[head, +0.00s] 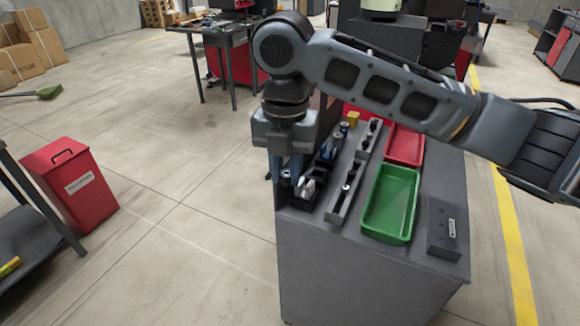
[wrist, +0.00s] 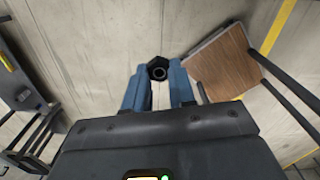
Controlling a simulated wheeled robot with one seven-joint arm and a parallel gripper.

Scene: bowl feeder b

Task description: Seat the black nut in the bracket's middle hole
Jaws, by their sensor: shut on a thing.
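My gripper (head: 286,174) points down over the near left corner of the grey workbench in the head view. In the wrist view its blue fingers (wrist: 158,82) are shut on a black nut (wrist: 157,68), a dark ring with a round hole, held at the fingertips. I cannot make out the nut clearly in the head view. A long grey bar (head: 341,200) with several dark round pieces along it lies right of my gripper. It may be the bracket; its holes are too small to tell.
A green tray (head: 373,231) and a red tray (head: 404,160) lie right of the bar, with a dark grey box (head: 445,238) at the right edge. A dark fixture (head: 302,204) with a pale part stands close by my gripper. My arm crosses above the bench.

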